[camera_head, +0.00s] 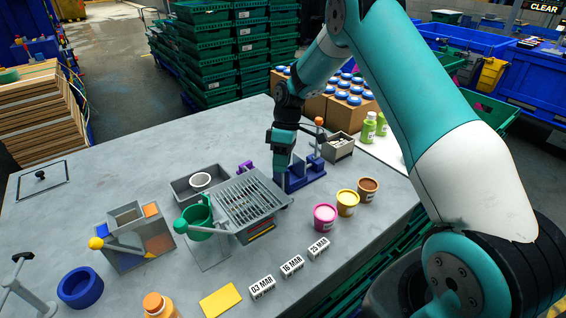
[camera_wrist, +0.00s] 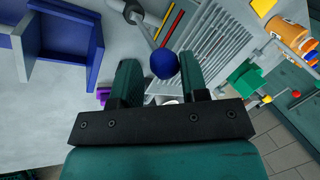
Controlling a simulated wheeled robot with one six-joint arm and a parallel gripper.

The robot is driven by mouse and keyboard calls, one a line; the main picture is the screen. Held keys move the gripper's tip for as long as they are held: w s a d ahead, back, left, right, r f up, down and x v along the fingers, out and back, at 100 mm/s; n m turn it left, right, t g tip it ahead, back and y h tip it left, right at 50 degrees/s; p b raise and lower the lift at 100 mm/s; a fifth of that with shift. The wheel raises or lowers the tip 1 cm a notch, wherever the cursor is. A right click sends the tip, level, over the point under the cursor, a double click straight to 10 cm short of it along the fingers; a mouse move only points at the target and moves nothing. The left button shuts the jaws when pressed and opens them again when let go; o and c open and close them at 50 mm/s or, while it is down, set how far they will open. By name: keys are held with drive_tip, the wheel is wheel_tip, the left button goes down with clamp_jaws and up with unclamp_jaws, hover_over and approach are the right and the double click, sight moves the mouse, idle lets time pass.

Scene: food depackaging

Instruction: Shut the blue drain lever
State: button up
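The blue drain lever shows in the wrist view as a round blue knob (camera_wrist: 164,65) on a thin grey rod, which runs up left to a grey pivot by the slatted drain rack (camera_wrist: 228,40). The knob appears between the fingers of my gripper (camera_wrist: 159,61), nearer the right finger; contact cannot be told. The fingers are apart. In the head view my gripper (camera_head: 281,178) points down at the right end of the drain rack (camera_head: 247,204), and the lever is hidden behind it. Whether the lever is open or shut cannot be told.
A blue bracket (camera_head: 307,174) stands just right of my gripper. A green strainer (camera_head: 197,222) sits left of the rack, beside a grey bin with a yellow-knobbed lever (camera_head: 96,243). Pink, yellow and brown tubs (camera_head: 347,203) stand at right. The table's left part is mostly clear.

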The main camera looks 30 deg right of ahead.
drive_tip(key=shift+o, duration=1.2)
drive_tip(key=shift+w+f, duration=0.1)
drive_tip(key=shift+w, duration=0.05)
drive_tip(key=shift+d+r, duration=0.1)
drive_tip(key=shift+r, duration=0.1)
drive_tip(key=p+v, duration=0.3)
drive_tip(key=v, duration=1.4)
drive_tip(key=shift+p, duration=0.4)
